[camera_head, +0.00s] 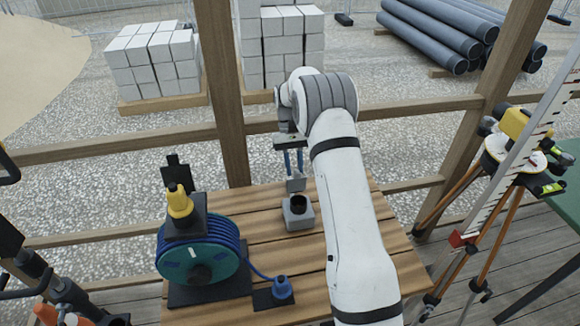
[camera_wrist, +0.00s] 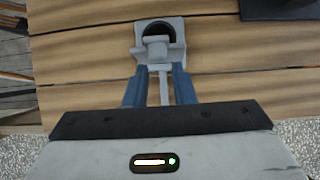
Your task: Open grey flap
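A small grey box (camera_head: 298,217) with a round dark opening stands on the wooden bench, right of the cable reel. A grey flap-like piece (camera_head: 296,184) stands up at its far side, clear of the opening. In the wrist view the box (camera_wrist: 178,50) with its black opening is at the top centre. A narrow grey strip (camera_wrist: 164,90) runs between my fingers. My gripper (camera_head: 294,172) is at the box's far side, blue fingers pointing down. In the wrist view its fingers (camera_wrist: 160,75) are apart. Whether the fingertips touch the grey piece I cannot tell.
The blue cable reel (camera_head: 198,262) stands on the bench's left with a yellow-topped item (camera_head: 180,202) above it. Its cable runs to a blue plug (camera_head: 282,287). A tripod instrument (camera_head: 512,150) stands at the right. Wooden rails cross behind the bench.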

